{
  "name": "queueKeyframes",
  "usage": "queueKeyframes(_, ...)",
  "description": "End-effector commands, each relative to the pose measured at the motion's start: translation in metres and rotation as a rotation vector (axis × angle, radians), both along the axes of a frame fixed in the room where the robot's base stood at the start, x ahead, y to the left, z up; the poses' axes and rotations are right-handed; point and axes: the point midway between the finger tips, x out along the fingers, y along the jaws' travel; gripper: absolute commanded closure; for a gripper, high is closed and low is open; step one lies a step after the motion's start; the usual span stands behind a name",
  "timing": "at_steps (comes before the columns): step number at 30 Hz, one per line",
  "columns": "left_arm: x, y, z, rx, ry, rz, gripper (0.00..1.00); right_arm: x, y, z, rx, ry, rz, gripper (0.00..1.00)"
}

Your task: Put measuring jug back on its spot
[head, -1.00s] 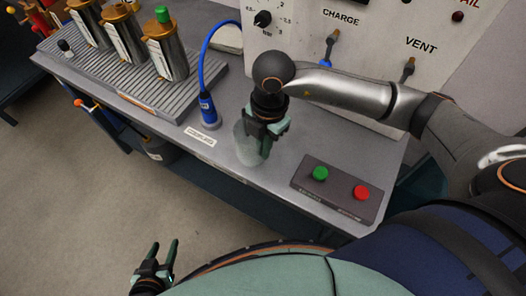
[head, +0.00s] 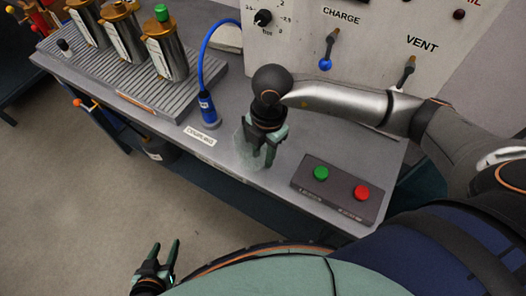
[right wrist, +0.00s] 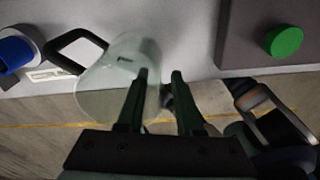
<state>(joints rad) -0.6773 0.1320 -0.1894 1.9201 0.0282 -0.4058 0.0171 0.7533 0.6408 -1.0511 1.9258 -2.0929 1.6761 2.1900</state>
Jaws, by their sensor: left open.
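The measuring jug (head: 243,148) is clear and see-through, and it stands near the front edge of the bench. Its body also shows in the right wrist view (right wrist: 105,85), with a dark handle on its left side. My right gripper (head: 262,161) points down beside the jug's right side. In the right wrist view its two fingers (right wrist: 160,76) are apart; the left one overlaps the jug's right side and the right one is clear of it. I cannot tell whether the left finger touches the jug. My left gripper (head: 165,254) is open and empty, low in front of the bench.
A blue coupling (head: 207,108) with a hose stands on the bench (head: 225,160) left of the jug, by a small white label (head: 200,134). A button box (head: 338,192) with green and red buttons is to the right. Metal cylinders (head: 165,48) stand on a ribbed tray at the back left.

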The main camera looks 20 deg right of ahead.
Motion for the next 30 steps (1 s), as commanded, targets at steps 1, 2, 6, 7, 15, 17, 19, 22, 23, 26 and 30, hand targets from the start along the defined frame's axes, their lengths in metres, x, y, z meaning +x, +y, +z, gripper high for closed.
queueKeyframes(1, 0.000, 0.000, 0.001, 0.000, -0.001, 0.000, 0.50, 0.000, 0.000, 0.000, 0.000, 0.000, 0.000, 0.65)
queueKeyframes(2, 0.000, 0.000, 0.001, 0.000, -0.002, 0.000, 0.50, 0.000, 0.000, 0.001, 0.000, 0.000, 0.000, 0.65)
queueKeyframes(6, 0.001, 0.000, 0.005, -0.001, -0.009, 0.001, 0.50, 0.001, 0.000, 0.012, 0.002, -0.004, 0.000, 0.65)
queueKeyframes(7, 0.002, 0.000, 0.005, -0.002, -0.011, 0.001, 0.50, 0.002, -0.001, 0.016, 0.002, -0.004, -0.001, 0.65)
queueKeyframes(15, 0.002, 0.002, 0.008, 0.001, -0.011, 0.004, 0.50, 0.004, -0.006, 0.074, 0.002, -0.006, -0.001, 0.65)
queueKeyframes(17, 0.001, 0.002, 0.009, 0.001, -0.010, 0.004, 0.50, 0.005, -0.008, 0.086, 0.000, -0.005, -0.001, 0.65)
queueKeyframes(19, 0.001, 0.002, 0.010, 0.002, -0.010, 0.005, 0.50, 0.005, -0.009, 0.098, 0.000, -0.005, 0.001, 0.65)
queueKeyframes(22, 0.001, 0.003, 0.010, 0.002, -0.009, 0.005, 0.50, 0.006, -0.010, 0.112, 0.000, -0.003, 0.000, 0.65)
queueKeyframes(23, 0.001, 0.003, 0.010, 0.002, -0.009, 0.005, 0.50, 0.005, -0.010, 0.115, 0.001, -0.002, 0.000, 0.65)
queueKeyframes(26, 0.001, 0.003, 0.010, 0.002, -0.008, 0.005, 0.50, 0.005, -0.011, 0.121, 0.001, -0.002, 0.001, 0.65)
queueKeyframes(30, 0.001, 0.003, 0.010, 0.003, -0.006, 0.005, 0.50, 0.005, -0.011, 0.123, 0.000, 0.000, 0.001, 0.65)
